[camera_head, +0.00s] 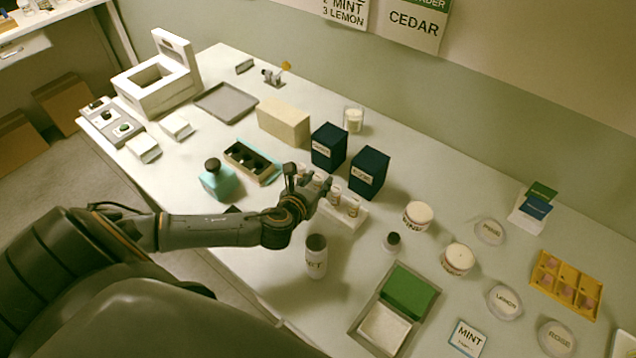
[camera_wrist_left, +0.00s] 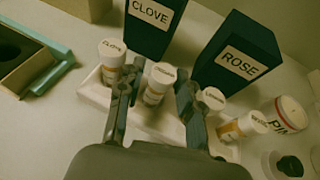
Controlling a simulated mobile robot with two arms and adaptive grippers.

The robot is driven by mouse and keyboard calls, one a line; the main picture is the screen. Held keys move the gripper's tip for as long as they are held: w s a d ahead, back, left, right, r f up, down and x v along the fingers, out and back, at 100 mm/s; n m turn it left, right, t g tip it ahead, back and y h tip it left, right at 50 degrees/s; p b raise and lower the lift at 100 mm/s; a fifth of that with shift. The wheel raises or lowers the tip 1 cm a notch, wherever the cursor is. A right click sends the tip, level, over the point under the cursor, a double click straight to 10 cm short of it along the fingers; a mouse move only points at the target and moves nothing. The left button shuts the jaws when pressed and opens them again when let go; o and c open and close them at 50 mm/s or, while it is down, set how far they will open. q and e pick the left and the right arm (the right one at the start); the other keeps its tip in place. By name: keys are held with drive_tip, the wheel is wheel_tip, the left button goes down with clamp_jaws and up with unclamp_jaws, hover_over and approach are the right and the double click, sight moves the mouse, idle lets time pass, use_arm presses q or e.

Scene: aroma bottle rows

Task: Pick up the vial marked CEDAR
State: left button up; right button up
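Several small white-capped vials with orange-banded labels stand in a row in a white rack (camera_wrist_left: 92,90). In the left wrist view the leftmost vial (camera_wrist_left: 112,56) has CLOVE on its cap. The cap print on the second vial (camera_wrist_left: 156,86), the third vial (camera_wrist_left: 211,100) and the rightmost vial (camera_wrist_left: 244,125) is too small to read surely, so I cannot tell which is CEDAR. My left gripper (camera_wrist_left: 158,84) is open, its fingers on either side of the second vial. In the head view my left gripper (camera_head: 309,184) hides part of the row.
Dark blue boxes marked CLOVE (camera_wrist_left: 152,22) and ROSE (camera_wrist_left: 235,58) stand close behind the rack. A teal bottle (camera_head: 217,181) is to the left.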

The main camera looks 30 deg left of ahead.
use_arm(q)
drive_tip(key=shift+w+f, duration=0.2)
drive_tip(key=shift+w, duration=0.15)
drive_tip(key=shift+s, duration=0.1)
drive_tip(key=shift+c, duration=0.4)
drive_tip(key=c, duration=0.6)
drive_tip(key=shift+r, duration=0.15)
drive_tip(key=shift+c, duration=0.2)
